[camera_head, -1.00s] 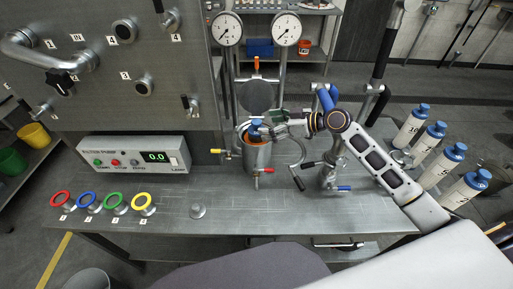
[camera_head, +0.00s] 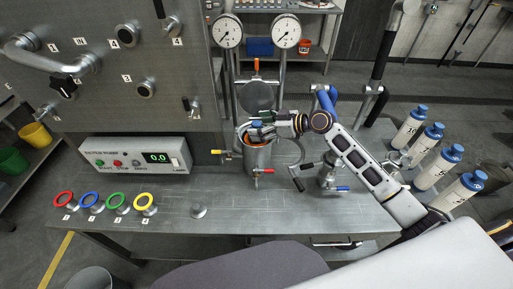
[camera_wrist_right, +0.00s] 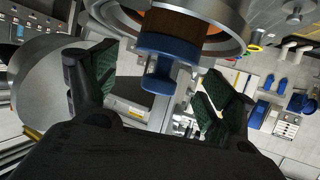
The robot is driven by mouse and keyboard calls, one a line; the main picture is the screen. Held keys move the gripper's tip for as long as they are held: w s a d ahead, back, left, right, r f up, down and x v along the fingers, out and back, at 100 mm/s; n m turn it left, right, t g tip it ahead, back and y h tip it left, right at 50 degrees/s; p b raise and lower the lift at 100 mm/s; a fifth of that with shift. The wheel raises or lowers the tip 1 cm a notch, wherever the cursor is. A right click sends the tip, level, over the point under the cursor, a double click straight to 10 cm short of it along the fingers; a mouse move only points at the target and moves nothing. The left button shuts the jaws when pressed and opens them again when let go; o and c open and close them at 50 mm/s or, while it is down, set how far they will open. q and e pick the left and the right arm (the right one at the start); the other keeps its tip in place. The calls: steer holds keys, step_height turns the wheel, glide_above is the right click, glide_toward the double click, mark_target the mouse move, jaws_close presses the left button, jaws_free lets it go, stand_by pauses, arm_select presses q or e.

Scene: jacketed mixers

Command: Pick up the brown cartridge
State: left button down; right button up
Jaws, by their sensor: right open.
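The brown cartridge (camera_wrist_right: 185,26) sits inside the open steel vessel (camera_head: 257,157). Its blue cap with a knob (camera_wrist_right: 165,66) faces my right gripper. In the head view the blue cap (camera_head: 256,124) shows at the vessel's mouth, partly covered by the gripper. My right gripper (camera_wrist_right: 158,78) is open and empty, with one finger on each side of the cap's knob and visible gaps. In the head view this gripper (camera_head: 264,133) is at the vessel's top, its arm coming from the right. My left gripper is not in view.
The vessel's round lid (camera_head: 258,95) stands open behind it. A clamp stand with a blue handle (camera_head: 331,172) is to the right. Several white bottles with blue caps (camera_head: 427,143) line the right edge. A control box (camera_head: 137,155) and coloured rings (camera_head: 106,201) are left.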

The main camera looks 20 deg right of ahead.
steer(key=shift+w+a+f, duration=0.25)
steer(key=shift+w+a, duration=0.15)
steer(key=shift+a, duration=0.1)
jaws_close()
stand_by(0.6)
